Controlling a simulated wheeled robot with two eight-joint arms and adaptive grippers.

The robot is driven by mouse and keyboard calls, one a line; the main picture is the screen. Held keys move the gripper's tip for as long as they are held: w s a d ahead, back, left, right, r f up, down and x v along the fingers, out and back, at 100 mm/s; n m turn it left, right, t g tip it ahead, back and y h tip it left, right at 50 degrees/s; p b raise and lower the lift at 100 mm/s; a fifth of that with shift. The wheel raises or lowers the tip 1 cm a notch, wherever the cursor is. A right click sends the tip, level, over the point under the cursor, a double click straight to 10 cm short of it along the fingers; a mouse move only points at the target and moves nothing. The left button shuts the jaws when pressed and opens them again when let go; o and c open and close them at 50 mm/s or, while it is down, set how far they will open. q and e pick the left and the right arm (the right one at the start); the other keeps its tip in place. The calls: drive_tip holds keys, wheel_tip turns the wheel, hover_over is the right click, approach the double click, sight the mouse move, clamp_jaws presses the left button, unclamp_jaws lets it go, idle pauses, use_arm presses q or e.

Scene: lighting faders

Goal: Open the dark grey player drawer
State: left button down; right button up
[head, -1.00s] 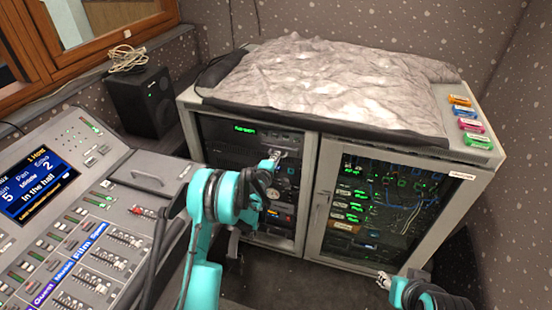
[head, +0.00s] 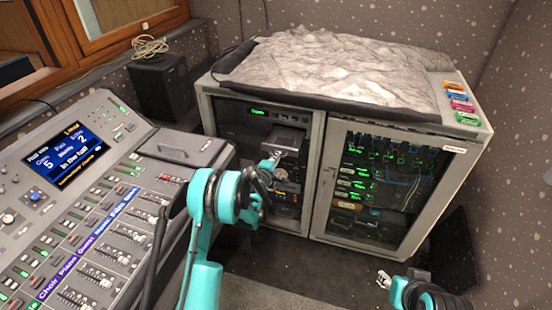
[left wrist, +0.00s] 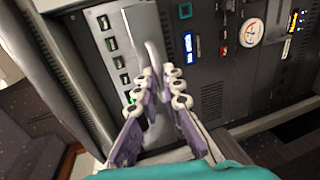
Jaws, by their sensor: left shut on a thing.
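The dark grey player drawer (head: 290,138) is in the left bay of the rack cabinet and appears to stick out from the front, its top showing. My left gripper (head: 270,162) is at its front. In the left wrist view, the fingers (left wrist: 161,84) are shut on a pale upright handle (left wrist: 152,52) on a light grey panel. The fingers hide part of the handle. My right gripper (head: 384,280) is low at the right, away from the cabinet and apparently empty; its jaws are too small to read.
The grey cabinet (head: 318,180) has a closed glass door on its right bay. A crumpled grey cover (head: 330,70) and several coloured tags lie on top. The mixing console (head: 110,190) fills the left, close to my left arm. Carpet is clear in front.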

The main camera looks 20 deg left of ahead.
use_arm(q)
drive_tip(key=shift+w, duration=0.1)
drive_tip(key=c, duration=1.6)
unclamp_jaws()
drive_tip(key=shift+c, duration=0.2)
drive_tip(key=v, duration=1.2)
drive_tip(key=shift+d, duration=0.1)
